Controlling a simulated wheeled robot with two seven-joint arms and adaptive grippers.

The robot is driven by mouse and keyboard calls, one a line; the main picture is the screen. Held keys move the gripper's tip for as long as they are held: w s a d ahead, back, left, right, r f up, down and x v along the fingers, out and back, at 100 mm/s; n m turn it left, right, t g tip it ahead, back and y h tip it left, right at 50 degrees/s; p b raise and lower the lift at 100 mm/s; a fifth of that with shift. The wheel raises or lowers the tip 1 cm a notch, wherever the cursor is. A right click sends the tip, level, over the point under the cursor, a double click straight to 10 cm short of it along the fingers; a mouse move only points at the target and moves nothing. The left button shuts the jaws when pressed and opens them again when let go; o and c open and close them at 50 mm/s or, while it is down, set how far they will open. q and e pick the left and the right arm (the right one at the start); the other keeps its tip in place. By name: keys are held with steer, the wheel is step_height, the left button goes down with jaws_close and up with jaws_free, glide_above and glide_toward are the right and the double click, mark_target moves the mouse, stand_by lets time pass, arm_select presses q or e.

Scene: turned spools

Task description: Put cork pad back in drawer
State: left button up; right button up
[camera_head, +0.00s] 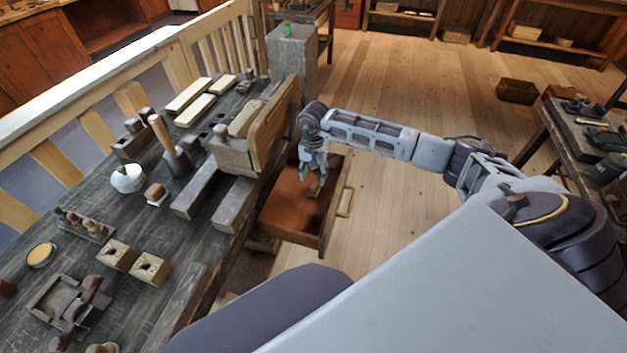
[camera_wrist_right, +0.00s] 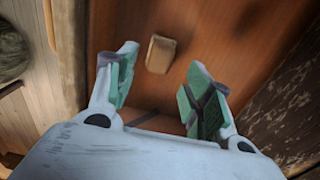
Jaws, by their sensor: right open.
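The drawer (camera_head: 283,208) is pulled open below the right edge of the workbench, and its reddish-brown inside shows. My right gripper (camera_head: 309,176) points down over the drawer's far part. In the right wrist view the right gripper (camera_wrist_right: 160,90) is open, with its green-padded fingers apart and nothing between them. A small tan block, seemingly the cork pad (camera_wrist_right: 160,54), shows just beyond the fingertips against the drawer's floor (camera_wrist_right: 225,45). It is apart from both fingers and appears to lie in the drawer. My left gripper is not in view.
The dark workbench (camera_head: 130,245) holds several tools and wooden blocks. A wooden vise jaw (camera_head: 275,125) stands up close beside the drawer and my right gripper. The drawer's handle (camera_head: 345,201) sticks out on the right. The plank floor beyond it is free.

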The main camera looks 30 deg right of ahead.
mark_target(314, 184)
steer(key=shift+r, duration=2.85)
